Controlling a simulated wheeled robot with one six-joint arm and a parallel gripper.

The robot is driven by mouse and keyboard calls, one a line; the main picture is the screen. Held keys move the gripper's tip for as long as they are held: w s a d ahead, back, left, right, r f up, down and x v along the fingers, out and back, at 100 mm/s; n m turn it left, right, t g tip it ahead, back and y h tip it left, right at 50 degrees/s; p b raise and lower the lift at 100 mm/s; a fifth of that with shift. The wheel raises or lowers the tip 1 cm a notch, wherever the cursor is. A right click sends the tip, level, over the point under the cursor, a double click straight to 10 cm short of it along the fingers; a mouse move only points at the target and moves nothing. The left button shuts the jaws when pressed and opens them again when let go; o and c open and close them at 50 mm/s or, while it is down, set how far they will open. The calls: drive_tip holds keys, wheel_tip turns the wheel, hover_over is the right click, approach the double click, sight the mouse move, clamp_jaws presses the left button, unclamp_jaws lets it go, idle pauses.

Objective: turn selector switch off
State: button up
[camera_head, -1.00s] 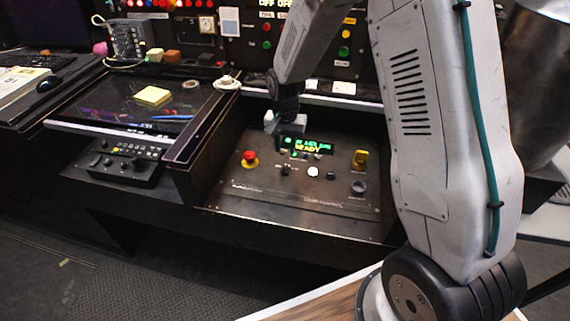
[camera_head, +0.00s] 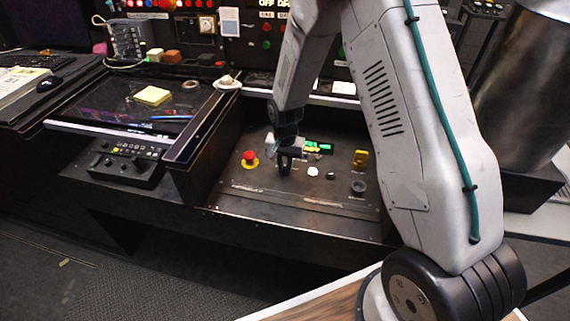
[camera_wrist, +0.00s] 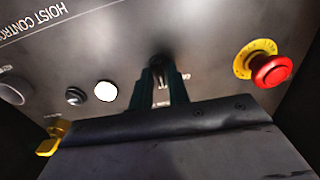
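The hoist control panel (camera_head: 300,205) slopes below my arm. My gripper (camera_head: 284,167) is low over its middle, right of the red mushroom button (camera_head: 249,159). In the wrist view, a small black knob (camera_wrist: 158,61), which looks like the selector switch, sits at the tips of my gripper (camera_wrist: 163,75). The two dark fingers are apart, with bare panel showing between them. Whether they touch the knob cannot be told. In the head view the knob is hidden behind my gripper, and its pointing direction is unclear.
A white button (camera_head: 313,171), a small black button (camera_head: 331,175), a yellow switch (camera_head: 360,158) and a dark round knob (camera_head: 358,187) lie right of my gripper. A raised dark ledge (camera_head: 200,130) borders the panel's left.

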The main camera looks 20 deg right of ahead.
clamp_jaws()
drive_tip(key=shift+n, duration=0.3)
drive_tip(key=n, duration=0.4)
drive_tip(key=shift+n, duration=2.1)
drive_tip(key=shift+o, duration=2.1)
unclamp_jaws()
